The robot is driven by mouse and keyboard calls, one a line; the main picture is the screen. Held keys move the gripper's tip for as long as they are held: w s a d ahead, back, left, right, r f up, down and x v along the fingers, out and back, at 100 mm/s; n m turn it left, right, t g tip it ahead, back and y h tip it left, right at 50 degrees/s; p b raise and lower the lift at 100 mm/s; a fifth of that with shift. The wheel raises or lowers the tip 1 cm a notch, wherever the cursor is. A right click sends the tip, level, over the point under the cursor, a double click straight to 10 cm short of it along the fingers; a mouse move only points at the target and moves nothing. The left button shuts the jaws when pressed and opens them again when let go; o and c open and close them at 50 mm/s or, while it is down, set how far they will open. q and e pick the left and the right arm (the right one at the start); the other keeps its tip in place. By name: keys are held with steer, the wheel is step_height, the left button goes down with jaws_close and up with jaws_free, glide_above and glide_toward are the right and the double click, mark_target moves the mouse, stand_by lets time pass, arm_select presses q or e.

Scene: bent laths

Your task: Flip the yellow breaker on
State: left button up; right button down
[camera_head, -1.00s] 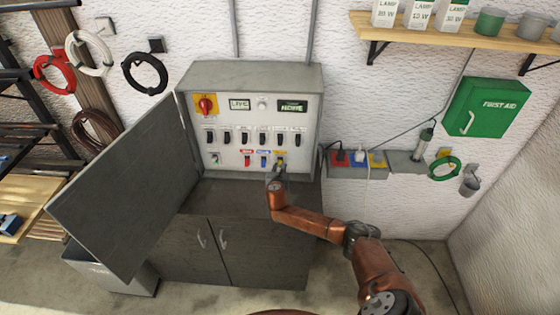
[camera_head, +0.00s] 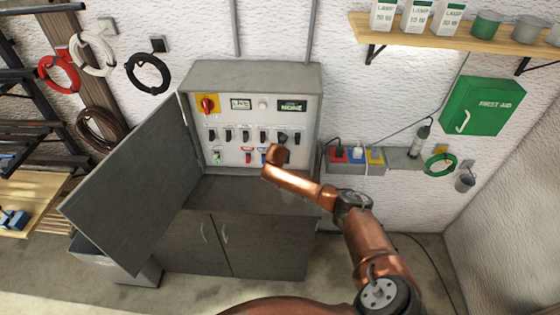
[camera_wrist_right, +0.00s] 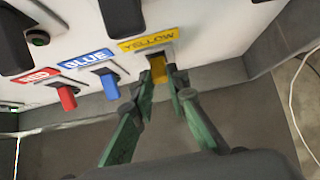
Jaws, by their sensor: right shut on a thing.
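The yellow breaker (camera_wrist_right: 158,68) sits under a yellow label reading YELLOW (camera_wrist_right: 149,40) in the right wrist view. Its lever is between the green fingertips of my right gripper (camera_wrist_right: 160,76), which is shut on it. The lever's exact position is partly covered by the fingers. In the head view, my right wrist (camera_head: 278,157) covers the yellow breaker at the lower right of the grey panel (camera_head: 230,146). My left gripper is not in view.
The blue breaker (camera_wrist_right: 111,85) and red breaker (camera_wrist_right: 67,97) are just left of the yellow one. Black breakers (camera_head: 245,136) line the row above. The cabinet door (camera_head: 135,195) stands open on the left. Coloured sockets (camera_head: 357,156) are on the wall at right.

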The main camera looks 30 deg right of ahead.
stand_by(0.4)
steer(key=c, duration=1.9)
jaws_free()
steer(key=v, duration=1.2)
steer(key=shift+r, duration=0.1)
